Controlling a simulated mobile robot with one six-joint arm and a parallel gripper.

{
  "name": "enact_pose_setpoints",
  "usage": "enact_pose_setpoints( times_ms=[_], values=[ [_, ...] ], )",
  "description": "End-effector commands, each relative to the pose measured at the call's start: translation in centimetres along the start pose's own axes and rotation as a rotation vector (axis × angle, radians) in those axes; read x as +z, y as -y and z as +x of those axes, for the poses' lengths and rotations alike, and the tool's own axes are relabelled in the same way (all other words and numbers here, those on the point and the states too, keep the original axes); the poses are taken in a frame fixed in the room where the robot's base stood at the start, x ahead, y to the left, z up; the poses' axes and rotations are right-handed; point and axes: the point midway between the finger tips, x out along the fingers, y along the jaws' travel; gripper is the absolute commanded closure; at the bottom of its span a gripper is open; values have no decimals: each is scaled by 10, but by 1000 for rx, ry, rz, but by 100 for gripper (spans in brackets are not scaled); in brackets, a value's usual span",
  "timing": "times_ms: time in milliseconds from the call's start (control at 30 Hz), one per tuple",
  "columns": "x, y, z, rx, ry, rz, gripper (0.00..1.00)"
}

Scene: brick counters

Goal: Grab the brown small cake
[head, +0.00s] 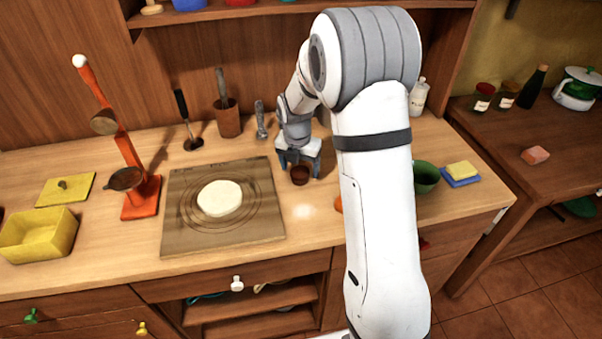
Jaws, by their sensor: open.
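A small brown cake-like round thing (300,175) stands on the wooden counter (120,260), just right of the square board. My gripper (299,168) is open, with one blue finger on each side of the brown thing. Whether the fingers touch it cannot be told from this view. My white arm covers the counter to the right of it.
A square board (250,233) with a pale round disc (219,198) lies left of my gripper. A green bowl (426,177) and a yellow sponge (460,170) lie right of my arm.

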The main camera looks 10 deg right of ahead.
Motion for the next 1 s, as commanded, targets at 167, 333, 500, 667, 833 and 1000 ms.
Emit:
enact_pose_setpoints(
  times_ms=[167,333,500,667,833,1000],
  values=[
    [0,0,20,-1,0,0,25],
    [0,0,23,0,1,0,25],
    [0,0,23,0,1,0,31],
    [0,-1,23,0,1,0,44],
    [0,-1,23,0,1,0,58],
    [0,-1,23,0,1,-1,72]
  ],
)
